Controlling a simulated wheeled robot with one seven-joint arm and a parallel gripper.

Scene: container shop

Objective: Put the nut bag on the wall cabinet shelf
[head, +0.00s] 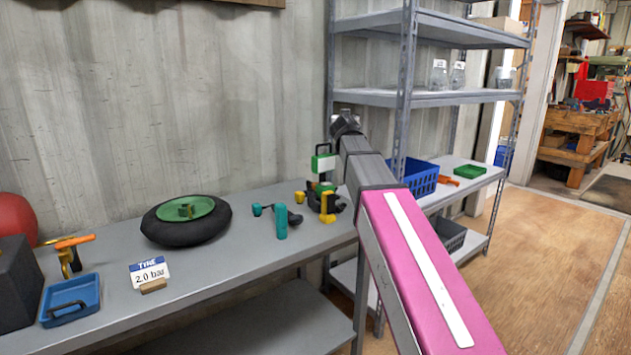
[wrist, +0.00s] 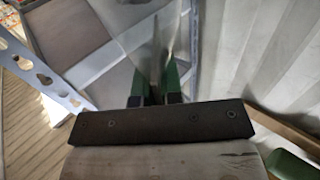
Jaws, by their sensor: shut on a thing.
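My gripper (wrist: 157,84) shows in the wrist view with its two green fingers close together. Between them is a thin, pale, see-through thing (wrist: 154,45), which looks like the clear nut bag; its contents cannot be made out. In the head view my arm reaches up over the bench, and I cannot make out the fingertips or the bag there. A brown wooden edge (head: 252,2) at the top of the head view may be the bottom of the wall cabinet. The cabinet's shelf is not in view.
A grey bench (head: 215,273) holds a black tyre (head: 165,228), a "2.0 bar" sign (head: 150,273) and a blue tray (head: 70,300). A metal rack (head: 455,97) with clear containers stands on the right. Its perforated post (wrist: 42,75) is at left in the wrist view.

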